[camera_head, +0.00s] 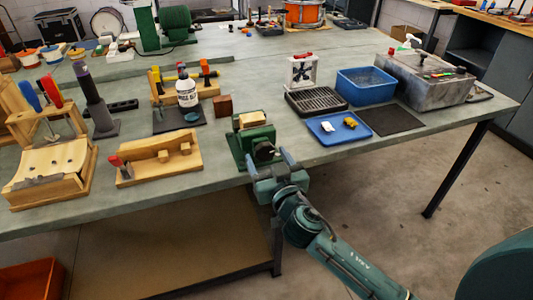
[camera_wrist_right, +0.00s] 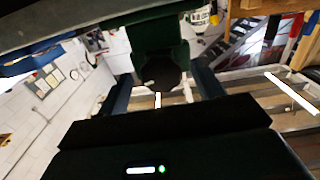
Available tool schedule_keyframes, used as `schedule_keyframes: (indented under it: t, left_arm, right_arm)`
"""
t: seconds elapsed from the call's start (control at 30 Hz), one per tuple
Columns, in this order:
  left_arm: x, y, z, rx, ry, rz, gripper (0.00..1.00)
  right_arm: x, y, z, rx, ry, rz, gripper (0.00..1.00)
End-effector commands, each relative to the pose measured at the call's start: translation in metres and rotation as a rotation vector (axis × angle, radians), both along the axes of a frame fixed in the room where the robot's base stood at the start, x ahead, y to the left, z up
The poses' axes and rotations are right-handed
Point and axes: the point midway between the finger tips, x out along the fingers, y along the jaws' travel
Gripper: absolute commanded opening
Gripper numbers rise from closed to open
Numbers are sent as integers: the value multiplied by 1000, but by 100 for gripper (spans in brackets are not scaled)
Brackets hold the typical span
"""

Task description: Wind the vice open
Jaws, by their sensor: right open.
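The green vice (camera_head: 240,143) stands at the front edge of the bench, with a pale wooden block (camera_head: 252,119) at its top between the jaws. Its dark round knob (camera_head: 264,151) faces the front edge. My right gripper (camera_head: 267,158) is open at the vice's front, its two fingers apart on either side of the knob. In the right wrist view, the knob (camera_wrist_right: 158,74) sits between the fingers of the open gripper (camera_wrist_right: 160,85), with the green vice body (camera_wrist_right: 160,38) behind it. I cannot tell whether the fingers touch the knob. My left gripper is not in view.
A wooden tray (camera_head: 135,176) with small blocks lies left of the vice. A blue tray (camera_head: 325,138), a black grate (camera_head: 316,101) and a blue bin (camera_head: 365,84) stand to the right. A white bottle (camera_head: 187,93) and a brown block (camera_head: 223,105) stand behind.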

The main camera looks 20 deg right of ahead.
Motion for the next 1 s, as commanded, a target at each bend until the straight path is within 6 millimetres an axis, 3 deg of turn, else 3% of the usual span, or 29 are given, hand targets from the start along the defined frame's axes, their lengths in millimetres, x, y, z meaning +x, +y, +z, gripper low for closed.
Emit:
schedule_keyframes:
  t: [0.13, 0.43, 1.0]
  left_arm:
    - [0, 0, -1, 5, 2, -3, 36]
    - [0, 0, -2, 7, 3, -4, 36]
    - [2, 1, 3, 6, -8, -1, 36]
  right_arm:
    - [11, 0, 1, -1, -1, 0, 67]
    - [12, 1, 0, 0, 0, 0, 67]
    - [12, 1, 0, -1, 0, 0, 23]
